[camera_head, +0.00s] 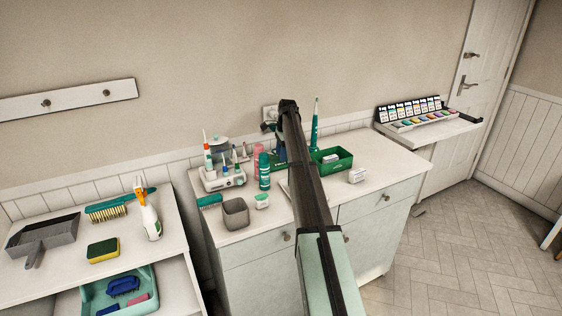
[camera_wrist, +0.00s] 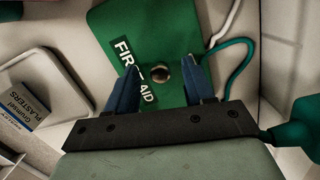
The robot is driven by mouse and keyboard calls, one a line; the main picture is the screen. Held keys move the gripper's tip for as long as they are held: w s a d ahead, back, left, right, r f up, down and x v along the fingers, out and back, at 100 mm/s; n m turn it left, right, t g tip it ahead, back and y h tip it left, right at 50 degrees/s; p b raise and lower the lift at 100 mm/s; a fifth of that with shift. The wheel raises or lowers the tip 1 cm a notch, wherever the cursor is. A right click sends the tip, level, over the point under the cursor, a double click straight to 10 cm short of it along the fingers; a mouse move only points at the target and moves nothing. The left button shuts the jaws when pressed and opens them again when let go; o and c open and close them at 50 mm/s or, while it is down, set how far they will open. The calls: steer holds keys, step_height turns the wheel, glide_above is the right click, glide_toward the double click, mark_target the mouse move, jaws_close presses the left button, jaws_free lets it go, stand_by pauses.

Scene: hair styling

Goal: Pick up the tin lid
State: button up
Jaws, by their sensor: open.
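The tin lid (camera_wrist: 180,25) is a flat green panel marked "FIRST AID" with a round metal knob (camera_wrist: 161,73) in the wrist view. My gripper (camera_wrist: 162,68) is open, with one blue finger on each side of the knob and a gap to it on both sides. I cannot tell how deep the fingertips reach. The open green tin (camera_head: 346,163) stands right of the arm on the cabinet top.
A teal toothbrush (camera_head: 315,124) stands upright behind the tin. A plasters box (camera_wrist: 30,103) shows in the wrist view. A teal cable (camera_wrist: 236,52) runs right of the lid. The front right cabinet top is mostly clear.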

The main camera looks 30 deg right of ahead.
steer(key=shift+c, duration=0.2)
jaws_close()
steer(key=shift+r, duration=0.1)
